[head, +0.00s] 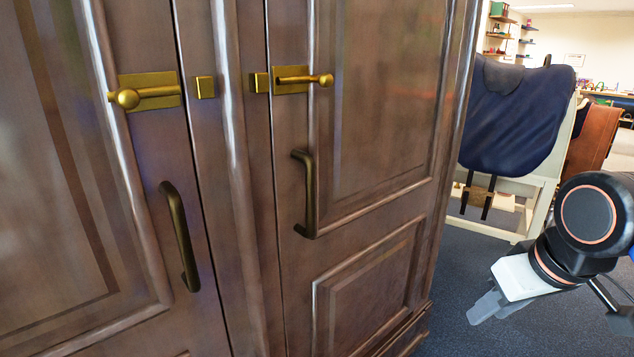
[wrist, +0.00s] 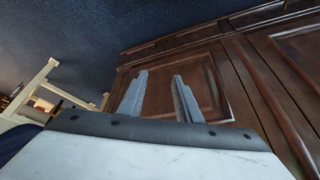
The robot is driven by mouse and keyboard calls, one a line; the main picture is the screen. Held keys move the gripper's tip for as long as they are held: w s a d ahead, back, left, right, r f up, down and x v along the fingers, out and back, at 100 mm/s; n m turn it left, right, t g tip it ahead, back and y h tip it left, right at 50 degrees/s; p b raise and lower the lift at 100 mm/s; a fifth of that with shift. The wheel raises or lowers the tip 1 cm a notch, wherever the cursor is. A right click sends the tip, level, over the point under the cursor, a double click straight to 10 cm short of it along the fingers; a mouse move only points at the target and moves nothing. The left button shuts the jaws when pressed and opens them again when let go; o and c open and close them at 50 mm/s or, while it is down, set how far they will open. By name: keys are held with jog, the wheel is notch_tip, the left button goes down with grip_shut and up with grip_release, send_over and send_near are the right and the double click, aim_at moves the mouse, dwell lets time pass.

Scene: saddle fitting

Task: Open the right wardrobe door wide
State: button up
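The right wardrobe door (head: 385,110) is shut, flush with the centre post in the head view. Its dark bronze bar handle (head: 309,200) stands upright near its left edge. Above it is a brass latch (head: 303,80) with its knob to the right, beside a small brass catch (head: 260,83) on the post. I cannot tell whether its bolt enters the catch. My gripper (head: 484,308) is low at the right, apart from the door and handle. The wrist view shows its two fingers (wrist: 160,76) spread and empty, with the wardrobe's lower panel (wrist: 205,80) beyond. The handle is not visible there.
The left door (head: 60,200) is also shut, with its own handle (head: 180,238) and brass latch (head: 146,92). A stand with a dark blue cover (head: 515,115) is behind, right of the wardrobe. Dark carpet (head: 455,270) is clear between wardrobe and gripper.

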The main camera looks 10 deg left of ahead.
aim_at(314, 182)
jog(key=a+r+n+g+y, duration=0.2)
jog(key=a+r+n, duration=0.6)
jog(key=a+r, duration=1.05)
jog(key=shift+y, duration=0.3)
jog(key=w+a, duration=0.1)
jog(key=a, duration=0.3)
jog(key=w+a, duration=0.2)
jog(key=a, duration=0.2)
jog(key=w+a+f, duration=0.1)
jog(key=w+a, duration=0.1)
jog(key=a, duration=0.1)
jog(key=shift+w+a, duration=0.1)
jog(key=shift+a, duration=0.3)
jog(key=shift+w+a+f, duration=0.1)
jog(key=shift+f, duration=0.5)
grip_shut()
